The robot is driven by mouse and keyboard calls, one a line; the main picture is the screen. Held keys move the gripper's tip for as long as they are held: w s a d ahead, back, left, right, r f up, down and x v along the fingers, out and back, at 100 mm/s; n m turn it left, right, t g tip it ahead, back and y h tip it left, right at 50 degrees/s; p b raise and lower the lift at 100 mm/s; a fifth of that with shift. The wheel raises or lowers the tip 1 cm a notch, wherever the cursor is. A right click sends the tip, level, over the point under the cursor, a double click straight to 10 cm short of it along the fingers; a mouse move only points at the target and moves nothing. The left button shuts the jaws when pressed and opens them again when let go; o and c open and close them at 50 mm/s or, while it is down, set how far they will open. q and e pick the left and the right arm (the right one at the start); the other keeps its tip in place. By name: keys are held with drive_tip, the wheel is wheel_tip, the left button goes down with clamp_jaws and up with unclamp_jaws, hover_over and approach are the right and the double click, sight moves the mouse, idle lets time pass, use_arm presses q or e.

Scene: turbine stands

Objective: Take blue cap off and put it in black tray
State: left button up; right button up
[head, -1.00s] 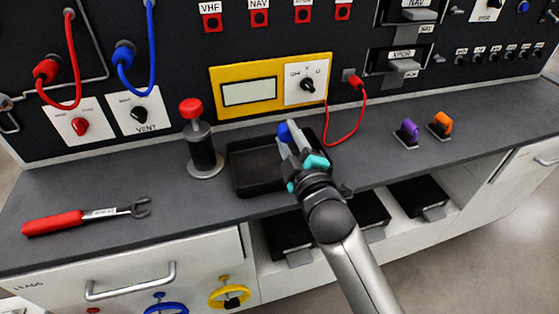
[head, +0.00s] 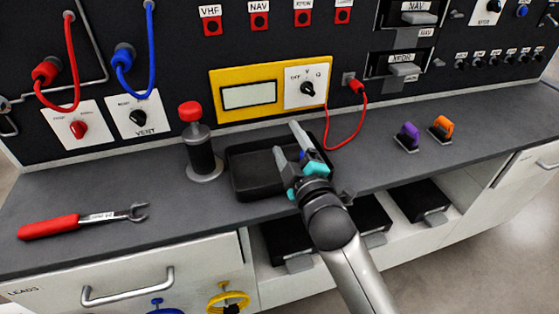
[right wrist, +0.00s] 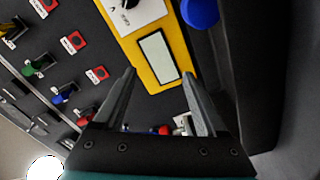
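The black tray (head: 240,186) lies on the grey bench, and my right gripper (head: 286,137) is over its right part with its fingers spread apart. A bit of the blue cap (head: 302,155) shows beside the fingers in the head view, mostly hidden by the gripper. In the right wrist view the blue cap (right wrist: 200,11) is beyond the open fingertips (right wrist: 160,73), apart from them and close to a dark surface that looks like the tray (right wrist: 264,70). I cannot tell whether the cap rests in the tray. My left gripper is not in view.
A red-topped black cylinder (head: 198,150) stands left of the tray. A red-handled wrench (head: 75,222) lies further left. Purple (head: 408,136) and orange (head: 441,127) pieces stand to the right. A yellow meter (head: 220,92) and red lead (head: 361,116) are behind.

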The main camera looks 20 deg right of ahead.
drive_tip(key=shift+s, duration=0.2)
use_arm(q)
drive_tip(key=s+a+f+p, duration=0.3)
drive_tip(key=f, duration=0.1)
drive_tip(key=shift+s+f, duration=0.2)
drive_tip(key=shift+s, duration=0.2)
use_arm(e)
drive_tip(key=s, duration=1.5)
drive_tip(key=shift+d, duration=0.25)
drive_tip(key=shift+w, duration=0.1)
